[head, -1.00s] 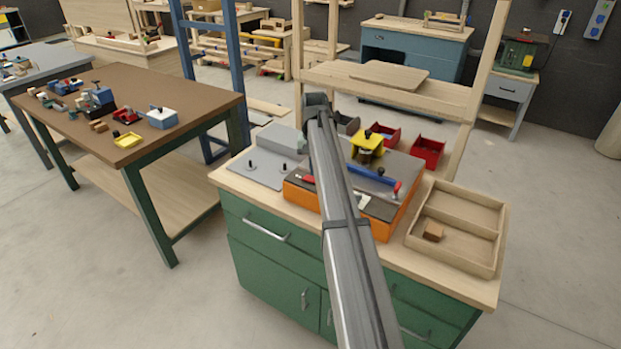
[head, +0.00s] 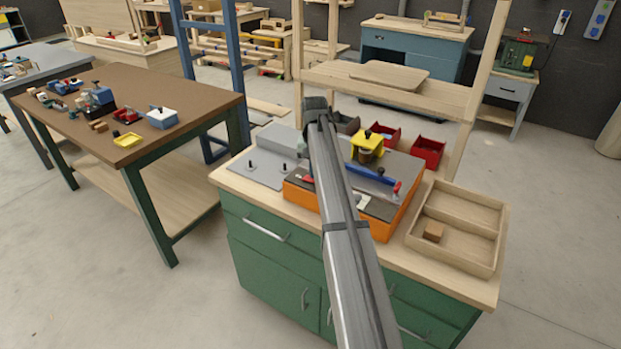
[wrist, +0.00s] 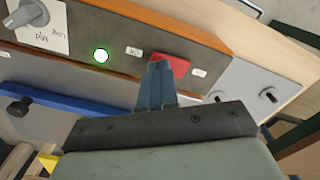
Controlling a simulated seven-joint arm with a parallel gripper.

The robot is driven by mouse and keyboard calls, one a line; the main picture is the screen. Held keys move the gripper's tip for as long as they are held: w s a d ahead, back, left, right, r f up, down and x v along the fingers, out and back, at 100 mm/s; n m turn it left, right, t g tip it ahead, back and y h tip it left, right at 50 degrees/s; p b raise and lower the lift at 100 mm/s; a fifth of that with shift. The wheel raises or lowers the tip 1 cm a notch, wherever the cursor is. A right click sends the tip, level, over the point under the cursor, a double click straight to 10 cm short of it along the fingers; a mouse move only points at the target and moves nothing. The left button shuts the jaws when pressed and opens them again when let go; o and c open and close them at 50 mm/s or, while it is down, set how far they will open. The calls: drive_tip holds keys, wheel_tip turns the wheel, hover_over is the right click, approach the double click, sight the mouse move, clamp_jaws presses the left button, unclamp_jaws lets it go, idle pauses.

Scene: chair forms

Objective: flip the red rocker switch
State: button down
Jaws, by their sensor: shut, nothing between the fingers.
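The red rocker switch (wrist: 178,66) sits on the dark top panel of the orange machine (head: 298,194), between two small white labels in the wrist view. A small red part (head: 309,179) shows beside my arm in the head view and looks like the same switch. My gripper (wrist: 160,66) is shut and empty. Its fingertips overlap the left part of the switch in the wrist view; I cannot tell whether they touch it. Part of the switch is hidden behind them. A green lamp (wrist: 100,55) glows to the left of the switch.
A grey plate with black knobs (head: 262,170) adjoins the machine. A blue bar (head: 371,174) and a yellow clamp-like part (head: 367,142) stand on the machine. A wooden tray (head: 484,262) holding a block lies right. My arm hides the machine's middle.

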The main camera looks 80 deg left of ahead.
drive_tip(key=shift+f, duration=0.55)
idle(0.4)
drive_tip(key=shift+r, duration=3.5)
